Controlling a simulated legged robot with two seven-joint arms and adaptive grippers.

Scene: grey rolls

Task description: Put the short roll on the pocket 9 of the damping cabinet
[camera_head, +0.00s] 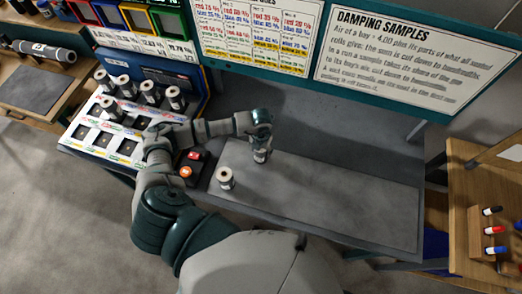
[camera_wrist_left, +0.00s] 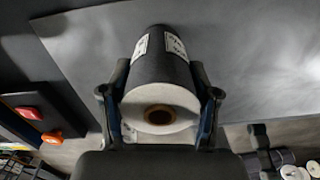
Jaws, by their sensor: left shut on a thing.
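My left gripper (camera_head: 261,146) is above the grey bench top, shut on a dark grey roll (camera_head: 261,157). In the left wrist view the held roll (camera_wrist_left: 162,72) sits between the two fingers, with white labels, a white end face and a brown core. A second small roll (camera_head: 225,178) stands upright on the bench to the left of the gripper. The damping cabinet (camera_head: 75,143) is at the left, its sloped face holding several rolls in the back pockets; several dark front pockets look empty. My arm hides part of its right side. The pocket numbers are too small to read.
A red and an orange button (camera_head: 186,172) sit on a dark box between cabinet and bench top. The bench top (camera_head: 340,200) is clear on the right. A long roll (camera_head: 45,50) lies on the left table. A wooden stand with markers (camera_head: 495,230) is at the right.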

